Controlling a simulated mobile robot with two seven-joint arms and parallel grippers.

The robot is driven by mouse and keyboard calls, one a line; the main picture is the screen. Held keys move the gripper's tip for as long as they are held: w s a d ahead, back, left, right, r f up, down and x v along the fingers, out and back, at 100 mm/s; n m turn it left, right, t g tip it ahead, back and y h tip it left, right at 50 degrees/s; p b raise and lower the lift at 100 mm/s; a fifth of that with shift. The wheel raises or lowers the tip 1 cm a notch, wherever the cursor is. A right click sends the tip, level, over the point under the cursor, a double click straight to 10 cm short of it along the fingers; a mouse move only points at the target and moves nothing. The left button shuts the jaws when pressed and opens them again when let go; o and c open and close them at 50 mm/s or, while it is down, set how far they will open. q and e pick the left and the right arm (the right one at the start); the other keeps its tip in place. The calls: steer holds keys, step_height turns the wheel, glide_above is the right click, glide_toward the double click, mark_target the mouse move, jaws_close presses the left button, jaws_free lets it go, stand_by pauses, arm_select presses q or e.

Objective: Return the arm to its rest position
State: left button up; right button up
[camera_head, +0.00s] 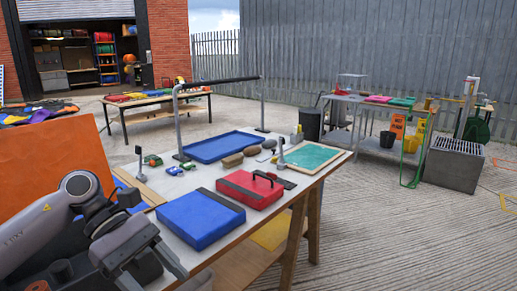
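My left arm comes in from the lower left, a grey and dark arm folded near the table's left front corner. Its gripper (150,262) is at the bottom of the view, beside the blue padded case. Its fingertips are not clear enough to show whether it is open or shut, and I see nothing held in it. My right arm and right gripper are not in view.
The worktable (168,190) holds a blue case (200,218), a red case (250,189), a blue tray (222,146), a green board (312,157) and a metal frame (178,120). An orange panel (50,165) stands behind my arm.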

arm_select(q)
steer(key=s+d+r+n+t+h+p, duration=0.1)
steer(key=d+r+n+t+h+p, duration=0.15)
steer(key=d+n+h, duration=0.8)
steer(key=a+f+m+t+y+p, duration=0.1)
steer(key=a+f+m+t+y, duration=0.4)
steer(key=m, duration=0.6)
steer(key=a+f+m+t+y+p, duration=0.2)
steer(key=f+m+t+y, duration=0.4)
steer(key=m, duration=0.5)
steer(key=a+f+m+t+y+p, duration=0.15)
steer(key=a+f+m+t, duration=0.25)
steer(key=m+t, duration=0.55)
steer(key=s+a+f+n+g+y, duration=0.4)
steer(key=s+f+g, duration=0.4)
steer(key=s+f, duration=0.3)
steer(key=s+n+y, duration=0.1)
steer(key=n, duration=0.1)
steer(key=shift+f+n, duration=0.25)
steer(key=shift+n, duration=0.15)
steer(key=shift+a, duration=0.1)
steer(key=c, duration=0.4)
steer(key=shift+o, duration=0.2)
steer(key=shift+s+a, duration=0.1)
